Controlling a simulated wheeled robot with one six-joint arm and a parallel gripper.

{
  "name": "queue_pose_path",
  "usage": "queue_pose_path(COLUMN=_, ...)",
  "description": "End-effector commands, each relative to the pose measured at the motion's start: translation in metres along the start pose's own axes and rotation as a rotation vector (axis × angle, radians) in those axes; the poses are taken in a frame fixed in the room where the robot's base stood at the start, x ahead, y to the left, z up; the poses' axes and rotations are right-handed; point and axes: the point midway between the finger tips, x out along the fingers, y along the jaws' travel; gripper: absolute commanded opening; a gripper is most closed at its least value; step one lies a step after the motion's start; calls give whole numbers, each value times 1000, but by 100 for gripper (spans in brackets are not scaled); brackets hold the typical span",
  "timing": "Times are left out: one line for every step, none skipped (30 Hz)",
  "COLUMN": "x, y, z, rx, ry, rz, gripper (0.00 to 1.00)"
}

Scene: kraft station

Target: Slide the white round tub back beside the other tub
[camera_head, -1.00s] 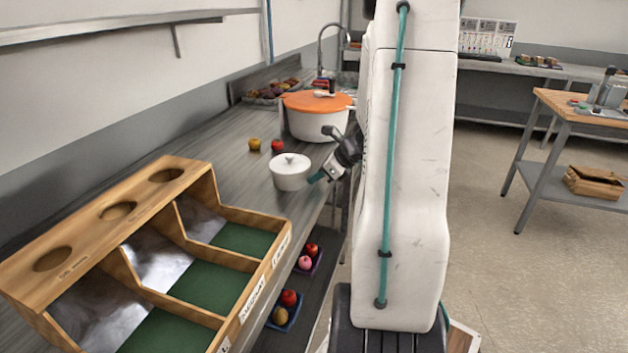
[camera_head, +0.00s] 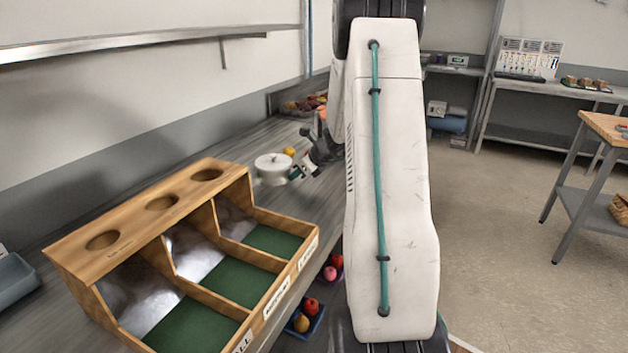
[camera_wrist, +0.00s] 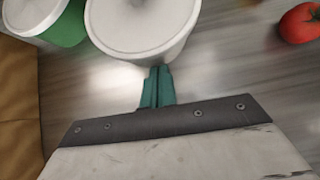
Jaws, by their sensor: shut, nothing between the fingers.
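The white round tub (camera_head: 272,170) stands upright on the grey counter, just beyond the wooden bin; it also fills the top middle of the wrist view (camera_wrist: 140,28). A second tub with a white lid and green side (camera_wrist: 66,30) is left of it in the wrist view, close beside it. I cannot make out this second tub in the head view. My gripper (camera_head: 294,175) is low over the counter at the right of the white tub. Its green fingers (camera_wrist: 158,72) are shut and empty, their tips at the tub's side, touching or nearly so.
The wooden bin (camera_head: 165,203) with green-floored compartments stands close on the near side. A red tomato (camera_wrist: 300,23) lies right of the tub in the wrist view, with clear counter between. A yellow fruit (camera_head: 290,151) lies behind. My arm hides much of the counter's far end.

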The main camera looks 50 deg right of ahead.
Motion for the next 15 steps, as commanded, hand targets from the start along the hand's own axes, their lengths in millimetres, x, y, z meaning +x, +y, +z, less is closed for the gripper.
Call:
queue_pose_path(x=12, y=1, z=12, rx=-4, ry=-1, rz=4, gripper=0)
queue_pose_path(x=19, y=1, z=18, rx=-5, ry=0, rz=4, gripper=0)
queue_pose_path(x=26, y=1, z=25, rx=-4, ry=0, rz=3, gripper=0)
queue_pose_path(x=31, y=1, z=31, rx=-5, ry=-1, rz=3, gripper=0)
queue_pose_path(x=36, y=1, z=36, rx=-3, ry=0, rz=3, gripper=0)
queue_pose_path(x=42, y=1, z=41, rx=-3, ry=-1, rz=3, gripper=0)
queue_pose_path(x=45, y=1, z=45, rx=-2, ry=0, rz=2, gripper=0)
queue_pose_path(x=48, y=1, z=48, rx=-1, ry=0, rz=2, gripper=0)
queue_pose_path(x=51, y=0, z=51, rx=-1, ry=-1, rz=0, gripper=0)
queue_pose_path(x=53, y=0, z=53, rx=-1, ry=-1, rz=0, gripper=0)
queue_pose_path(x=54, y=0, z=54, rx=-1, ry=-1, rz=0, gripper=0)
queue_pose_path(x=55, y=0, z=55, rx=0, ry=-1, rz=0, gripper=0)
queue_pose_path(x=56, y=0, z=56, rx=1, ry=-1, rz=0, gripper=0)
queue_pose_path(x=56, y=0, z=56, rx=1, ry=-1, rz=0, gripper=0)
queue_pose_path(x=56, y=0, z=56, rx=1, ry=-1, rz=0, gripper=0)
